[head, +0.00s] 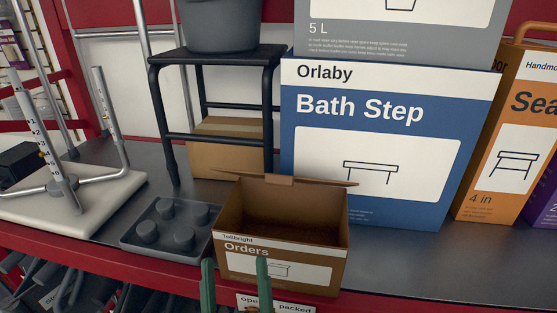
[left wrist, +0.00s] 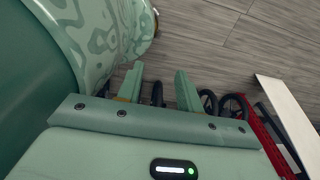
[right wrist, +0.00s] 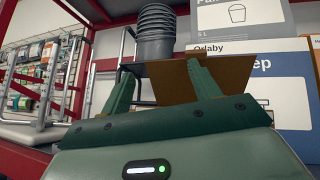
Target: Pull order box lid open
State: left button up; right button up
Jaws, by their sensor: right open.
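The brown cardboard order box (head: 282,264), labelled "Orders", stands at the shelf's front edge in the head view. Its top is open and its dark inside shows. Its lid (head: 305,183) stands up at the back, seen nearly edge-on. Brown cardboard of the box (right wrist: 232,68) also shows behind the fingers in the right wrist view. My right gripper (head: 236,275) is open, with its fingertips low in front of the box; contact cannot be told. It shows in the right wrist view (right wrist: 161,66) too. My left gripper (left wrist: 158,78) is open and empty above the floor, outside the head view.
A blue Bath Step box (head: 380,205) stands behind the order box. A dark studded tray (head: 160,238) lies to its left, near a black step stool (head: 220,138) bearing a grey bucket (head: 222,25). An orange box (head: 500,185) stands right. Bare shelf (head: 440,260) lies at front right.

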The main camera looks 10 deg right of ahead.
aim_at(286, 182)
jog(key=w+d+r+m+h+p, duration=0.2)
jog(key=w+r+h+p, duration=0.1)
jog(key=w+d+r+m+g+h+p, duration=0.1)
jog(key=w+d+r+m+h+p, duration=0.1)
jog(key=w+d+r+h+p, duration=0.1)
jog(key=w+d+r+m+g+h+p, duration=0.1)
jog(key=w+d+r+m+h+p, duration=0.1)
jog(key=w+r+m+p, duration=0.1)
jog(key=shift+w+d+r+h+p, duration=0.35)
jog(key=shift+w+r+h+p, duration=0.05)
jog(key=shift+w+r, duration=0.4)
jog(key=shift+w+d+r, duration=0.1)
jog(key=shift+w+r, duration=0.1)
jog(key=shift+w, duration=0.15)
pick_arm(q)
notch_tip(286, 182, up, 10)
jog(key=shift+r, duration=0.2)
jog(key=shift+s, duration=0.1)
